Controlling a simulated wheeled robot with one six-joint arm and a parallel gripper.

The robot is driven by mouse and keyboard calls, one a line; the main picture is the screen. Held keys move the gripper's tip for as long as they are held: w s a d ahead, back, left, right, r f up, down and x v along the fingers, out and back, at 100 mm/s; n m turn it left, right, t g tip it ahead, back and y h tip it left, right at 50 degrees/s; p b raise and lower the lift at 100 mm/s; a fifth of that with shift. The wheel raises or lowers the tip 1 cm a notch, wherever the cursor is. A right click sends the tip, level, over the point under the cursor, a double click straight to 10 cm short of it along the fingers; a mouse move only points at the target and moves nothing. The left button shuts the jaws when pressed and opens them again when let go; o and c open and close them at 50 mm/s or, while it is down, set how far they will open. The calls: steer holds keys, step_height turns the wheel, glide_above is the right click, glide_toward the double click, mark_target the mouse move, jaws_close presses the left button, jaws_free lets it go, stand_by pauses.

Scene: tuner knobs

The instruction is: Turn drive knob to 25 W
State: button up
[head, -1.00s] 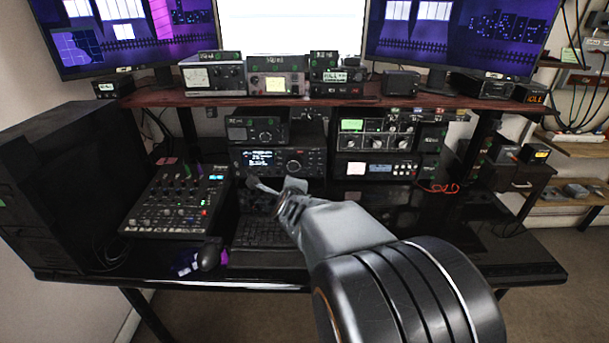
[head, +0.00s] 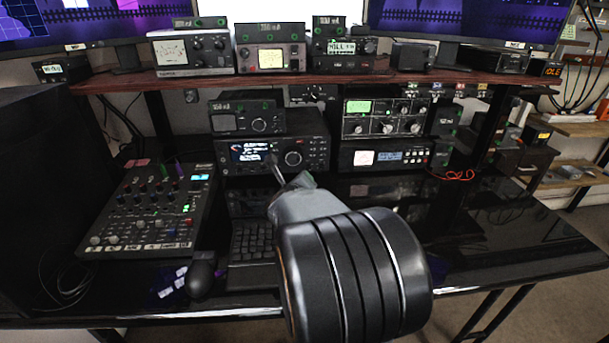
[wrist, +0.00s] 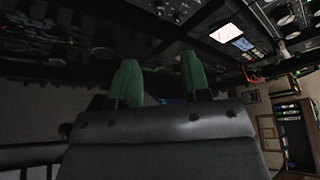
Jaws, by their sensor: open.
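My gripper (head: 288,177) is in front of the black transceiver (head: 318,160) with a lit display, at the middle of the desk. In the wrist view my gripper (wrist: 160,78) shows two green fingertips set apart with nothing between them. The transceiver has a large round knob (head: 293,158) right of its display. To its right, a tuner box (head: 385,108) has a green display and several light knobs. I cannot read which knob is the drive knob, nor its setting. No knob is between my fingers. My arm hides part of the desk and keyboard.
A mixer (head: 150,212) lies left of the keyboard (head: 252,243), with a mouse (head: 202,278) in front. A wooden shelf (head: 200,84) carries several small devices above the transceiver. A unit with a lit white panel (head: 388,157) sits below the tuner. The desk's right side is bare.

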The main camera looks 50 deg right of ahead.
mark_target(309, 169)
steer(key=b+x, duration=0.2)
steer(key=x, duration=1.1)
steer(key=shift+d, duration=0.2)
jaws_close()
